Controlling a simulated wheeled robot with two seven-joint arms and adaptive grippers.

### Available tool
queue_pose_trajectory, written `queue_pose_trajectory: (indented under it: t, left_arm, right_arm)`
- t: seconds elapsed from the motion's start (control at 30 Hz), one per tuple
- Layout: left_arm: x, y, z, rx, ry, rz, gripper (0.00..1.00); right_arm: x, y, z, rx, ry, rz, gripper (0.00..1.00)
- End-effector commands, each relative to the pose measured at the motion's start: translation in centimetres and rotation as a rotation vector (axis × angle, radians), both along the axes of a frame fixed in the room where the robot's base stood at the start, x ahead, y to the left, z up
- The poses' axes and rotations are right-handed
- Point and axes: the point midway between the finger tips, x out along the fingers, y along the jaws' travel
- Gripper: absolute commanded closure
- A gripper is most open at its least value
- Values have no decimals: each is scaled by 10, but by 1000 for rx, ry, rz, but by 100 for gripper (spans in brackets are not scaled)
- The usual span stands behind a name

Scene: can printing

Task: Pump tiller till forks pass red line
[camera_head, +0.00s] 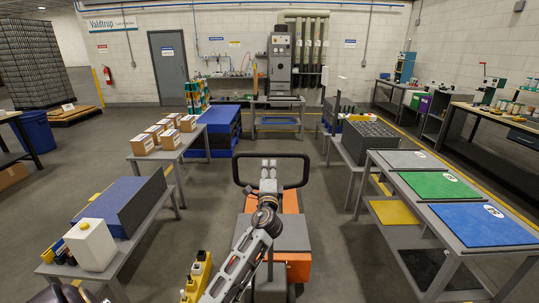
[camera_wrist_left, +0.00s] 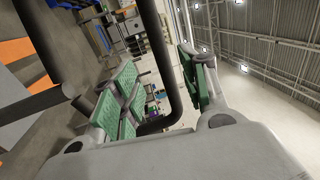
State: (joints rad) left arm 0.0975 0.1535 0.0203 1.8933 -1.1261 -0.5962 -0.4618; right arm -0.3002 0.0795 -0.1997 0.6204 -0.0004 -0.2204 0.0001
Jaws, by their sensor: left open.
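The black looped tiller handle (camera_head: 308,172) stands upright in the middle of the head view, above an orange and grey truck body (camera_head: 299,262). My left gripper (camera_head: 268,165) is at the middle of the loop. In the left wrist view, the black handle bar (camera_wrist_left: 158,45) runs between the green-padded fingers of my left gripper (camera_wrist_left: 160,68). The fingers are spread apart, with gaps beside the bar. Orange truck parts (camera_wrist_left: 14,85) show at the left of that view. The forks and the red line cannot be made out. My right gripper is not in view.
A grey table (camera_head: 172,150) with cartons and a lower table (camera_head: 150,205) with a dark block stand on the left. A table with grey, green and blue mats (camera_head: 440,185) stands on the right. Bare floor (camera_head: 340,235) lies between the truck and the right table.

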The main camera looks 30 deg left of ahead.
Motion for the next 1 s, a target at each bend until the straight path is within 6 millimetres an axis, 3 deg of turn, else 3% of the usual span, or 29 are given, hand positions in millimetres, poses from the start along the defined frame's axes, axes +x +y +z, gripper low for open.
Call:
queue_pose_trajectory:
  t: [1.0]
  left_arm:
    - [80, 49, 19, -1, -1, 0, 56]
  right_arm:
    - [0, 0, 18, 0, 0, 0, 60]
